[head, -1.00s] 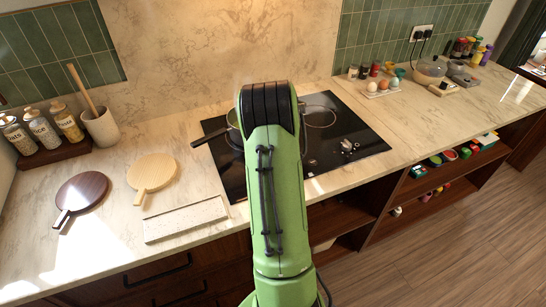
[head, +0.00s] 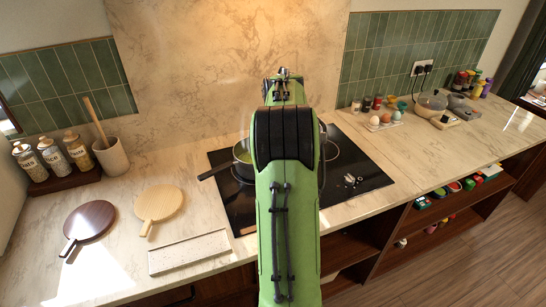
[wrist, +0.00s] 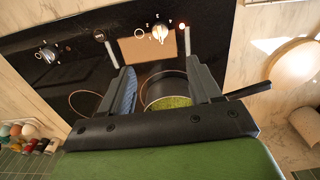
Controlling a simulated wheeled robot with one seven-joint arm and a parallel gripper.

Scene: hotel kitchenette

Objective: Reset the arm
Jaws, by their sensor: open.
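My gripper (head: 284,78) is raised above the stove in the head view, partly hidden behind my green arm. In the wrist view its two fingers (wrist: 160,72) are spread apart, with nothing held between them. The black cooktop (head: 360,177) is below. A pan with green contents (wrist: 168,90) shows between and beyond the fingers in the wrist view, its dark handle pointing right. In the head view this pan (head: 242,152) is partly hidden by my arm. The cooktop knob (wrist: 160,32) has a lit red light beside it.
On the left counter are a dark round board (head: 90,219), a light round board (head: 159,203), a pale tray (head: 188,252), several bottles (head: 53,156) and a utensil crock (head: 111,157). Eggs (head: 385,119) and jars stand at right. Shelves (head: 440,215) are under the counter.

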